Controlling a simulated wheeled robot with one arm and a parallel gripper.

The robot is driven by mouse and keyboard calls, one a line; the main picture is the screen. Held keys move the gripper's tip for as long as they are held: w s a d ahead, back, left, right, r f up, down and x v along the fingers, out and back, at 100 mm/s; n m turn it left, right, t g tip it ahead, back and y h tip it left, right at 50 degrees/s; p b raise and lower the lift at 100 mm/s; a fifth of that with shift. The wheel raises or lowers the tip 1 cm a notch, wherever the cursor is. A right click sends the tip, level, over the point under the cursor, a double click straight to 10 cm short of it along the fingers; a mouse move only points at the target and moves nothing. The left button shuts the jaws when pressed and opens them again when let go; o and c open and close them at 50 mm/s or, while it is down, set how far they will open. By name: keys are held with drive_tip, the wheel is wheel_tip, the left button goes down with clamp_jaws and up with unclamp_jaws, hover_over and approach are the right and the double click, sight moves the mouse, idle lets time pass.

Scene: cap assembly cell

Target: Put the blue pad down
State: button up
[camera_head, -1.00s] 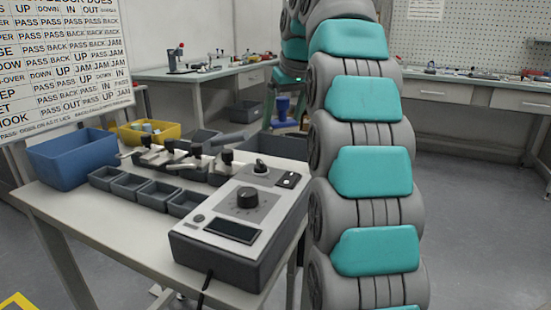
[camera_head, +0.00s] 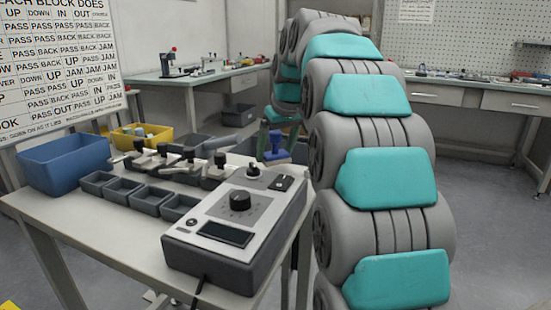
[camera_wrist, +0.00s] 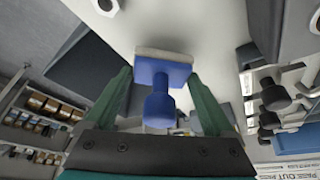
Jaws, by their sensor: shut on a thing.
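The blue pad (camera_head: 277,147) has a knob-like blue handle. In the wrist view the blue pad (camera_wrist: 160,84) shows a pale grey layer on its far side, toward a light, flat surface. My gripper (camera_wrist: 160,76) has its green fingers shut on the pad, one on each side. In the head view the pad is just beyond the back right part of the bench (camera_head: 120,232), behind the control box (camera_head: 235,228). Part of my arm hides the area to its right. I cannot tell whether the pad touches anything.
Small grey trays (camera_head: 180,208) and several lever clamps (camera_head: 175,158) occupy the bench. A blue bin (camera_head: 65,165) stands at the left, with a yellow bin (camera_head: 140,138) behind. A dark knob (camera_head: 253,170) stands up on the box near the pad.

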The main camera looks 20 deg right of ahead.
drive_tip(key=shift+f, duration=1.25)
drive_tip(key=shift+f, duration=0.15)
drive_tip(key=o, duration=1.2)
drive_tip(key=shift+v, duration=6.15)
drive_tip(key=shift+w, duration=0.15)
